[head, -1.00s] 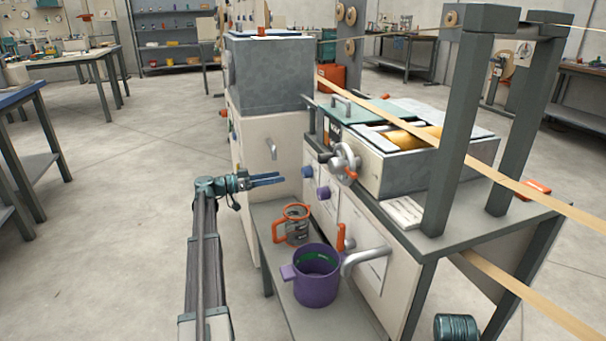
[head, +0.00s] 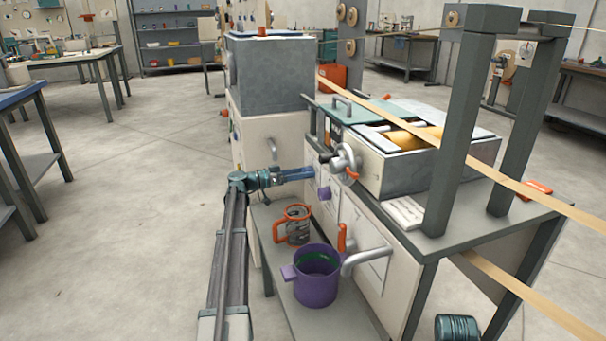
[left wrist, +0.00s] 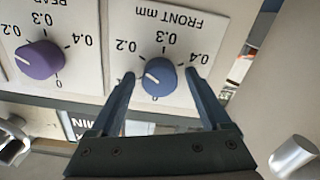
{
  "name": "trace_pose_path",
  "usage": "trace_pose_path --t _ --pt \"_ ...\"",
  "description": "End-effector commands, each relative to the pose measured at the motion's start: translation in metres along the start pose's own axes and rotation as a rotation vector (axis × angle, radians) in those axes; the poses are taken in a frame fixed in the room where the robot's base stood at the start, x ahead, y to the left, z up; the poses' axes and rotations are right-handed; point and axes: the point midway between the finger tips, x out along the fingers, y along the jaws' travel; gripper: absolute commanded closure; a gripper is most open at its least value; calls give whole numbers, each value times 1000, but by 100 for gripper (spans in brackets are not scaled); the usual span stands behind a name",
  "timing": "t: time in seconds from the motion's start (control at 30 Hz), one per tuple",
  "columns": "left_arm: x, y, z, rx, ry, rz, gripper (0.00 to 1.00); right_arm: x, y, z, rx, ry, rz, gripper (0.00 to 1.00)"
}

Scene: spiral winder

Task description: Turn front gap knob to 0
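The blue front gap knob (left wrist: 159,77) is on a white plate marked FRONT mm, which appears upside down in the left wrist view. My left gripper (left wrist: 160,73) is open, with one finger on each side of the knob and a small gap at each side. In the head view my left gripper (head: 313,173) reaches the machine's front panel and hides the blue knob. My right gripper is not in view.
A purple rear knob (left wrist: 39,60) sits beside it, also seen in the head view (head: 325,193). A handwheel (head: 346,158) is just above. Below, a purple pot (head: 317,276) and an orange-handled item (head: 293,224) stand on a low shelf.

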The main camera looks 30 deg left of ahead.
Motion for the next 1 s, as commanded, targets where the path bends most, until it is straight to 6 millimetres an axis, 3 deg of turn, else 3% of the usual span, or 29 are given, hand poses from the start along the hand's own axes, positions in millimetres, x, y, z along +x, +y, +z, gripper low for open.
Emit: trace_pose_path --t 0.07,0.43,0.77,1.0 --pt "0 0 0 0 0 0 32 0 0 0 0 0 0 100" --pt "0 0 0 0 0 0 98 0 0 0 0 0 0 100" --pt "0 0 0 -44 0 0 100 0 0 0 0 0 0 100" --pt "0 0 0 -203 0 0 100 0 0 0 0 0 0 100"
